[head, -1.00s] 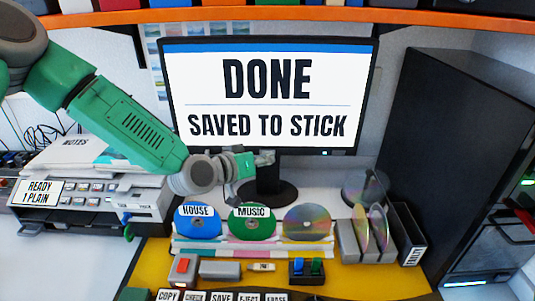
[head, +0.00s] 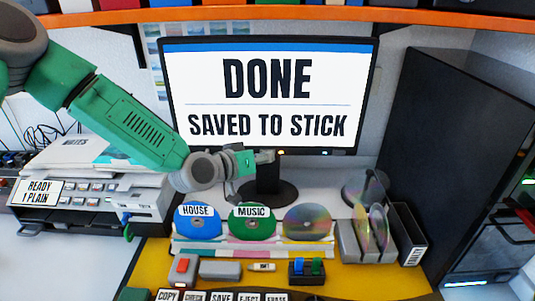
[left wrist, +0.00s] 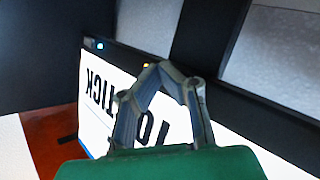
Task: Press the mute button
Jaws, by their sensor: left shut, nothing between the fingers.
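The monitor (head: 270,151) shows "DONE" and "SAVED TO STICK". Its lower bezel carries small lights: an amber one (head: 281,152) and others further right. No mute label is readable, so I cannot tell which spot is the mute button. My left gripper (head: 268,156) is shut and empty, its tip at the lower bezel just left of the amber light. In the left wrist view, the shut fingers (left wrist: 163,68) overlap the bezel (left wrist: 122,57) close to the amber light (left wrist: 146,65); a blue light (left wrist: 100,45) lies further left. I cannot tell whether the tip touches. My right gripper is out of view.
Below stand the discs labelled HOUSE (head: 198,223) and MUSIC (head: 251,226), plus a plain disc (head: 307,222). A printer (head: 90,190) stands left, a black tower (head: 450,150) right. The monitor stand (head: 268,184) is just below my gripper.

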